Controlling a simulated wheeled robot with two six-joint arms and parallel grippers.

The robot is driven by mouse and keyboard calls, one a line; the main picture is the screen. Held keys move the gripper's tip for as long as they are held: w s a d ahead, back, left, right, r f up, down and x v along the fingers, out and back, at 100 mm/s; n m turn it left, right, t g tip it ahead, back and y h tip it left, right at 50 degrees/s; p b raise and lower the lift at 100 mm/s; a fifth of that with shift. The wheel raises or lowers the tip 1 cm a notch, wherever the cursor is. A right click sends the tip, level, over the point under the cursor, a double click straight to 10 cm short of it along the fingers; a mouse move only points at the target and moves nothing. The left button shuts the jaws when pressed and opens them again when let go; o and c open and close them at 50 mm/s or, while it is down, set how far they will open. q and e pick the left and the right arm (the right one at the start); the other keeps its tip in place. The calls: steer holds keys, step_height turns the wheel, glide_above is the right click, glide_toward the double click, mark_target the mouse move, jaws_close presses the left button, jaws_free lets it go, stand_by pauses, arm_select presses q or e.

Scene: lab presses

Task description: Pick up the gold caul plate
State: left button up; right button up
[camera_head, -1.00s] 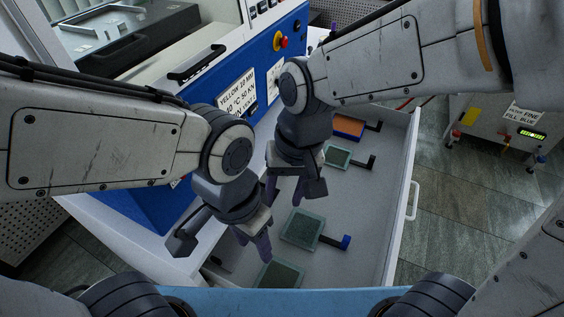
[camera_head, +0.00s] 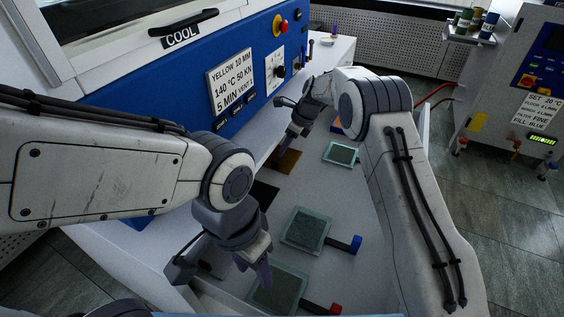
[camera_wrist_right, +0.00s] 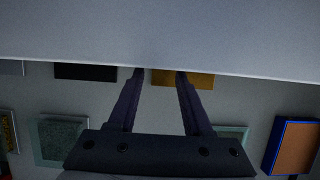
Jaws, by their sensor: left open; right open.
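The gold caul plate (camera_head: 290,161) lies flat on the floor of the white drawer, near its left side. My right gripper (camera_head: 284,145) is open just above and beside it. In the right wrist view the plate (camera_wrist_right: 200,79) shows beyond the open fingertips (camera_wrist_right: 160,73), more toward the right one. Its far part is hidden by a pale edge. I cannot tell whether the fingers touch it. My left gripper (camera_head: 222,272) is open and empty over the near left side of the drawer.
A black plate (camera_head: 263,194) lies nearer than the gold one. Green-grey plates in glassy frames (camera_head: 306,229) lie along the drawer, with blue and red handled pieces beside them. The blue press (camera_head: 190,88) and a white ledge (camera_wrist_right: 160,35) border the drawer's left side.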

mark_target(276, 162)
steer(key=x, duration=0.6)
steer(key=b+x, duration=0.1)
steer(key=x, duration=0.1)
steer(key=shift+s+f, duration=0.25)
steer(key=shift+s, duration=0.1)
jaws_close()
steer(key=shift+r, duration=0.1)
stand_by(0.9)
